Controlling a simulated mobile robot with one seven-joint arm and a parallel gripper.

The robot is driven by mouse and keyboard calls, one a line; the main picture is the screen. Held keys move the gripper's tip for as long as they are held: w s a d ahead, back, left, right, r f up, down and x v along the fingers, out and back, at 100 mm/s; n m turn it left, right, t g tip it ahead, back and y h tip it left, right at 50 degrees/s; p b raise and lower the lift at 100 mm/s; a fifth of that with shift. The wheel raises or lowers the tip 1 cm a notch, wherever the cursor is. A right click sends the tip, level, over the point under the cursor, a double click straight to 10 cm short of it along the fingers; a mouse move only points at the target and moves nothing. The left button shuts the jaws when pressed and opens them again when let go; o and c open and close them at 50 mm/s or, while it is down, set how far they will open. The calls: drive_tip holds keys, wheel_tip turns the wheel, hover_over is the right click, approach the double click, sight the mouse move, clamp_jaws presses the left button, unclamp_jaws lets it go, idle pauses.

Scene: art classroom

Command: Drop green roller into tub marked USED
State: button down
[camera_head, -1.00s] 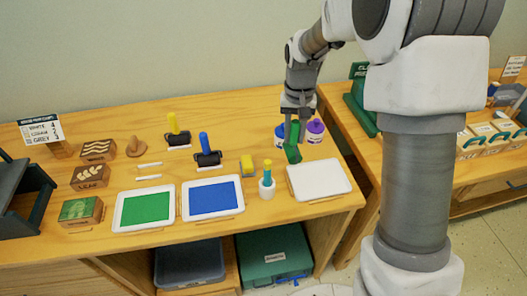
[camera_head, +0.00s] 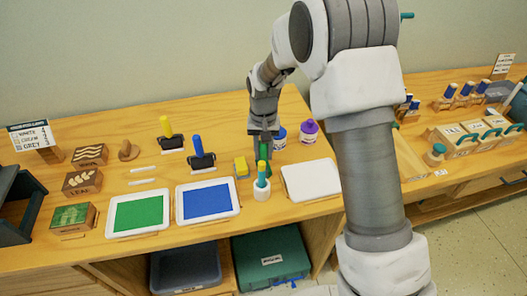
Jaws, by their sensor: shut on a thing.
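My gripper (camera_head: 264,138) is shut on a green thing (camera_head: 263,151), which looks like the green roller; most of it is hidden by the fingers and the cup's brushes. It hangs over the back of the bench, just behind the white cup (camera_head: 262,194) in the picture. A grey-blue tub (camera_head: 187,268) stands on the shelf below, and a green box with a white label (camera_head: 270,265) stands right of it. The label is too small to read, so I cannot tell which tub is marked USED.
Blue-lidded (camera_head: 279,138) and purple-lidded (camera_head: 308,131) jars stand right of my gripper. A white tray (camera_head: 311,180), blue tray (camera_head: 207,200) and green tray (camera_head: 138,213) lie in front. Yellow-handled (camera_head: 171,137) and blue-handled (camera_head: 201,156) rollers stand left. A second table (camera_head: 430,180) is at right.

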drive_tip(key=shift+f, duration=0.1)
drive_tip(key=c, duration=0.6)
unclamp_jaws()
wheel_tip(320, 180, up, 12)
drive_tip(key=shift+d+r+p, duration=0.1)
drive_tip(key=shift+r+p, duration=0.15)
drive_tip(key=shift+p, duration=0.4)
